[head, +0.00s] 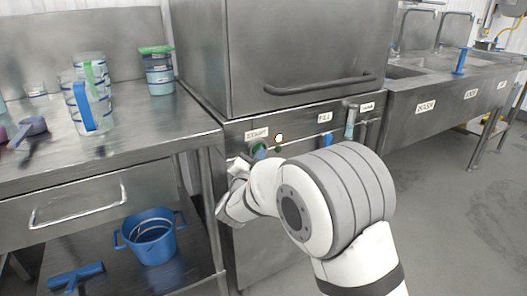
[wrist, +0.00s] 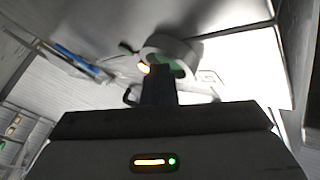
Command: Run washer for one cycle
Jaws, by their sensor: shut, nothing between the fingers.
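The washer (head: 300,50) is a steel machine with a hood and a long curved handle (head: 320,85); the hood looks lowered. Its front panel (head: 300,126) carries a green button (head: 259,149) at the left, a small lit indicator (head: 279,138), a label reading FILL and a blue-handled control (head: 326,140). My gripper (head: 236,190) is in front of the panel's left side, partly hidden by my own wrist. In the wrist view my gripper (wrist: 159,78) is shut and empty, with its tips close to the round green-and-white button (wrist: 172,52). I cannot tell whether they touch.
A steel counter (head: 130,150) at the left holds stacked measuring cups (head: 90,85) and a green-lidded container (head: 158,72). A blue pot (head: 150,236) stands on the shelf below. A sink counter (head: 440,95) runs along the right. The floor at right is clear.

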